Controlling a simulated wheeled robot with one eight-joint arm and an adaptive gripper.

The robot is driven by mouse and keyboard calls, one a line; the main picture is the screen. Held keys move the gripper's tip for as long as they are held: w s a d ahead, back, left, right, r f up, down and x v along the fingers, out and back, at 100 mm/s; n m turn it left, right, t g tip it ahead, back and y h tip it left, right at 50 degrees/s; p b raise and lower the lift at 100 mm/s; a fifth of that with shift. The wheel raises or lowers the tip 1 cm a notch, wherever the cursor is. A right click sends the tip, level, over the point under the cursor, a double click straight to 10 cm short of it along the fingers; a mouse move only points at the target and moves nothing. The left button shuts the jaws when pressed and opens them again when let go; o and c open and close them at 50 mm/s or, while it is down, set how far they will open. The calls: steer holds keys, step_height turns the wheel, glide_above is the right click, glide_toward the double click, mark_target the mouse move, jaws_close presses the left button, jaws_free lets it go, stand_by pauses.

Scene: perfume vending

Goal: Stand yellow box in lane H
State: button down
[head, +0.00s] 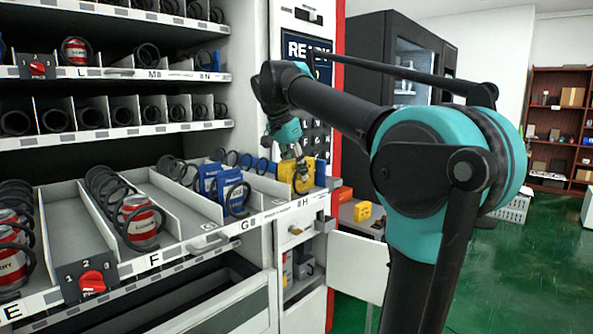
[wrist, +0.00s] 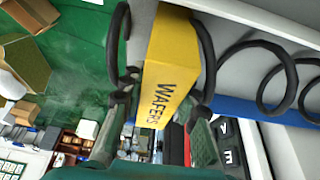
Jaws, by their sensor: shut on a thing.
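The yellow box (head: 303,173), marked WAFERS, is at the front of lane H, the rightmost lane of the pulled-out shelf. In the wrist view the yellow box (wrist: 174,62) lies between my fingers, with black coil showing on both sides of it. My gripper (head: 298,160) reaches down onto the box from above and is shut on it; the gripper also shows in the wrist view (wrist: 160,108). The H label (head: 304,203) is on the shelf's front edge just below the box. Whether the box's base touches the lane floor is hidden.
Lane G (head: 205,215), left of H, holds blue packs (head: 222,186) with a black coil. Lane F holds a red can (head: 137,216). An upper shelf edge (head: 120,73) overhangs at the left. An open white door (head: 357,266) and another yellow item (head: 362,211) are at lower right.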

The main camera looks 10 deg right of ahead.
steer(key=c, duration=1.1)
jaws_free()
steer(key=shift+c, duration=0.2)
steer(key=v, duration=1.2)
steer(key=shift+d+r, duration=0.1)
